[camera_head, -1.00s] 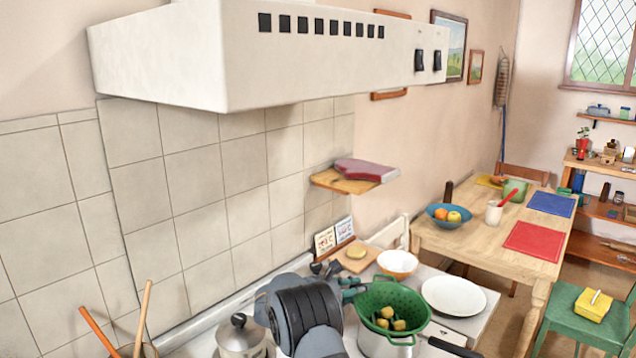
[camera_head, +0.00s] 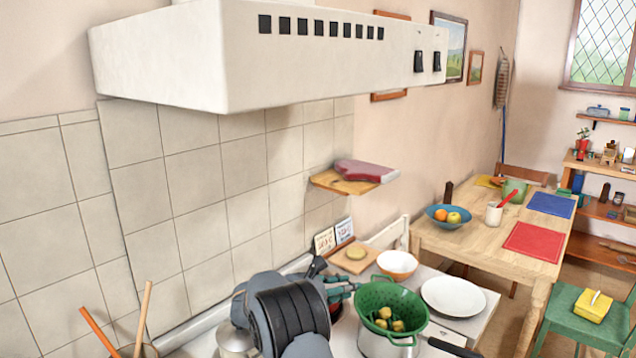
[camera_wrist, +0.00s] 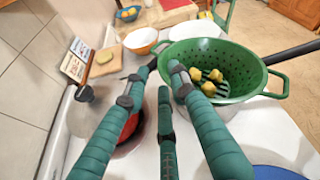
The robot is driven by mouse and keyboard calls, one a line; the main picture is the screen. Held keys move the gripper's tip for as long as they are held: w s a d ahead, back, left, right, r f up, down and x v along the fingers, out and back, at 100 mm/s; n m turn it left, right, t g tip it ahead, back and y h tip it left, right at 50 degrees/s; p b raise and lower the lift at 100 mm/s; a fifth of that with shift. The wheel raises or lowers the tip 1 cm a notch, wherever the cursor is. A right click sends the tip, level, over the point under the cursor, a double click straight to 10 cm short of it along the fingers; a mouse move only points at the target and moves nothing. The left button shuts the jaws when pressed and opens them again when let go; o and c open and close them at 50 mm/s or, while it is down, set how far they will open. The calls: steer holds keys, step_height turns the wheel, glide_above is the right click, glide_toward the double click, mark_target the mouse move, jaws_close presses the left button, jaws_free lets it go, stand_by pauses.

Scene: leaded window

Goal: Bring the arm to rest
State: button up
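My gripper (camera_head: 342,288) is over the stove top, just left of the green colander (camera_head: 402,300). In the wrist view its teal fingers (camera_wrist: 162,78) are spread apart with nothing held between them, so it is open. The colander (camera_wrist: 242,58) holds several yellow pieces (camera_wrist: 209,80) and sits on a light pot (camera_head: 382,345). My gripper appears apart from the colander's rim, though the gap is small in the picture. In the head view my own wrist hides part of the gripper.
A lidded pot (camera_head: 232,340) stands left of my wrist, partly hidden. A red round thing (camera_wrist: 130,127) lies below the fingers, mostly covered. A white bowl (camera_head: 398,263) and white plate (camera_head: 453,295) stand beyond the colander. The range hood (camera_head: 270,60) overhangs above.

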steer(key=b+v, duration=0.2)
steer(key=v, duration=0.4)
steer(key=f+p+x, duration=0.2)
steer(key=p+x, duration=0.1)
steer(key=x, duration=0.9)
steer(key=s+d+r+b, duration=0.4)
steer(key=s+d+r, duration=0.2)
steer(key=s+r, duration=0.55)
steer(key=s+a+r+n+t+y, duration=0.1)
steer(key=s+a+n+y, duration=0.2)
steer(key=a, duration=0.8)
steer(key=s+a+r+n+t+y, duration=0.1)
steer(key=s+a+n+y, duration=0.1)
steer(key=a, duration=0.9)
steer(key=s+a+r+n+t+y, duration=0.1)
steer(key=s+a+n+t+y, duration=0.1)
steer(key=a, duration=0.9)
steer(key=shift+s+n+y, duration=0.8)
steer(key=shift+n+y, duration=0.1)
steer(key=shift+y, duration=0.4)
